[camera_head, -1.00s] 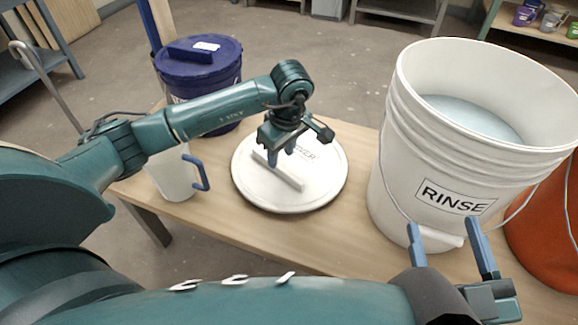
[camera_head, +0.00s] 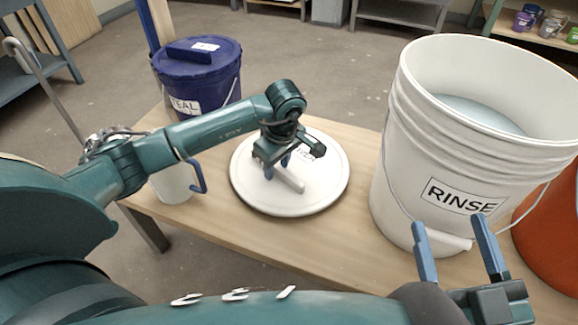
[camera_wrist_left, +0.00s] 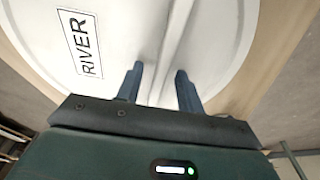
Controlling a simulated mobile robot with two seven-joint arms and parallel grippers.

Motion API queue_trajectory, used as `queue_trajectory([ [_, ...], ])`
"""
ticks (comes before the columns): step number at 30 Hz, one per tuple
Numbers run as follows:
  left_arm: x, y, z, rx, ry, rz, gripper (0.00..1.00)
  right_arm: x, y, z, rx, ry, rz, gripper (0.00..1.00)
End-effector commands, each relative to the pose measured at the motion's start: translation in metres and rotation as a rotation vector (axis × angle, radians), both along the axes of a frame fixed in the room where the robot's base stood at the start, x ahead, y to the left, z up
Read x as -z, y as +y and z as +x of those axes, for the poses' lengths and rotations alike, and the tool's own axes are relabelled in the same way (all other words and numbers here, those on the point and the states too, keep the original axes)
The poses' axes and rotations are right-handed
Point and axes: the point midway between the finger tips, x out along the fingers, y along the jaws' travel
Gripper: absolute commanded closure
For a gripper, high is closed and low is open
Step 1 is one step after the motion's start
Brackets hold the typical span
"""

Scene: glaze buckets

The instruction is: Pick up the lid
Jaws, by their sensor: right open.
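The white round lid (camera_head: 325,185) lies flat on the wooden table, with a bar handle (camera_head: 291,181) across its top. In the left wrist view the lid (camera_wrist_left: 100,12) carries a label reading RIVER. My left gripper (camera_head: 276,167) is right over the handle, pointing down. In the left wrist view its fingers (camera_wrist_left: 160,72) are apart, with the handle running between them; I cannot tell whether they touch it. My right gripper (camera_head: 457,245) is open and empty, in front of the white bucket.
A white bucket (camera_head: 420,150) labelled RINSE, holding pale liquid, stands right of the lid. An orange bucket (camera_head: 552,240) is beside it. A blue lidded bucket (camera_head: 205,85) and a white mug (camera_head: 172,184) with a blue handle stand to the left. The table front (camera_head: 300,245) is clear.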

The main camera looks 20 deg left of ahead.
Motion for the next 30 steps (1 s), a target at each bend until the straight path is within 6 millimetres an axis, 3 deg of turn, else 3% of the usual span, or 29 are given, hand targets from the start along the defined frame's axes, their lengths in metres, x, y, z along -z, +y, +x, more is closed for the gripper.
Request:
queue_trajectory([
  [3, 0.002, 0.0003, -0.0001, 0.0, 0.001, 0.0, 0.64, 0.003, 0.0002, 0.0, 0.0, 0.004, -0.001, 0.36],
  [17, 0.0016, 0.0, -0.0003, 0.0, 0.001, 0.0, 1.0, 0.0026, 0.0001, 0.0009, 0.006, 0.005, 0.007, 0.36],
  [30, -0.0004, -0.0004, 0.0001, 0.0, -0.001, 0.0, 1.0, 0.0007, -0.0002, 0.0009, 0.006, 0.005, 0.006, 0.36],
])
